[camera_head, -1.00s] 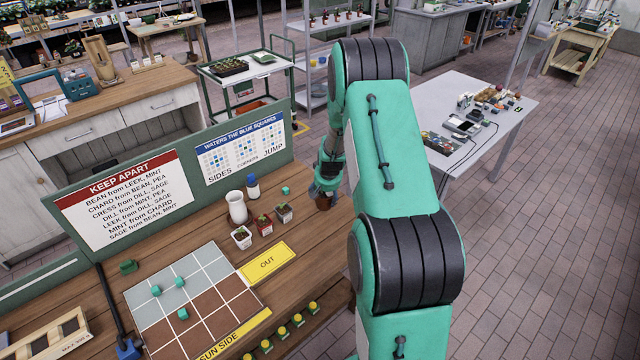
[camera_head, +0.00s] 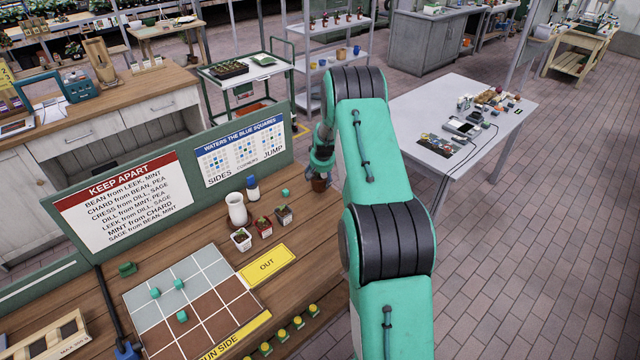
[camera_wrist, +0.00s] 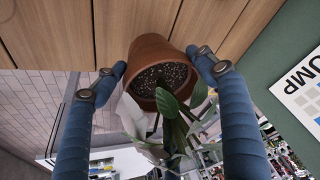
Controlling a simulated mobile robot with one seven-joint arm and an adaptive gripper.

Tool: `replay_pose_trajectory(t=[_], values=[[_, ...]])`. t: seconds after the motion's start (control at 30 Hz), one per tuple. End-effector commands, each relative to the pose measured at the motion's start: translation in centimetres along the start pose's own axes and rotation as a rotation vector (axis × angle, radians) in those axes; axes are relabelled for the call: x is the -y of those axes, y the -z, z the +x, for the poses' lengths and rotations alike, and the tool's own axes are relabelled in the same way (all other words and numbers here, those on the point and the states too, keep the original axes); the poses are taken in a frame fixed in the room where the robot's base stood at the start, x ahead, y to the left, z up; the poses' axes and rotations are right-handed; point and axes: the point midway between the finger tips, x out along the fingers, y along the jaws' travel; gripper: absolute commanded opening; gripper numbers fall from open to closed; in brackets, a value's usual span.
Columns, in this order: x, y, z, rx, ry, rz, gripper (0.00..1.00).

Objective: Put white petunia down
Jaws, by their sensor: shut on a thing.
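My gripper (camera_head: 319,174) is shut on the terracotta pot of the white petunia (camera_wrist: 160,52), its two blue fingers on opposite sides of the pot rim in the wrist view (camera_wrist: 158,68). Dark soil, green leaves and a pale white bloom show below the rim there. In the head view the small brown pot (camera_head: 319,185) hangs under my gripper at the back right end of the wooden bench (camera_head: 312,225). I cannot tell whether its base touches the wood.
A white pot (camera_head: 241,239), a red pot (camera_head: 264,227) and a dark pot (camera_head: 283,214) with seedlings stand left of my gripper, near a white vase (camera_head: 237,208). A yellow OUT card (camera_head: 267,264) and a tiled grid (camera_head: 200,268) lie nearer. The bench's right end is mostly clear.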

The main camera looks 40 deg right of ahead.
Motion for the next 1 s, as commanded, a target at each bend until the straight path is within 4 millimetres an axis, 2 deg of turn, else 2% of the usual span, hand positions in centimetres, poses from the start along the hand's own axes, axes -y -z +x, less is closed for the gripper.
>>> replay_pose_trajectory(t=[0.37,0.73,1.0], values=[[0.0,0.1,0.1,0.0,0.0,0.0,0.39],[0.0,-1.1,3.0,0.0,0.0,0.0,0.39],[0.0,-1.2,3.3,-0.001,0.0,0.0,0.39]])
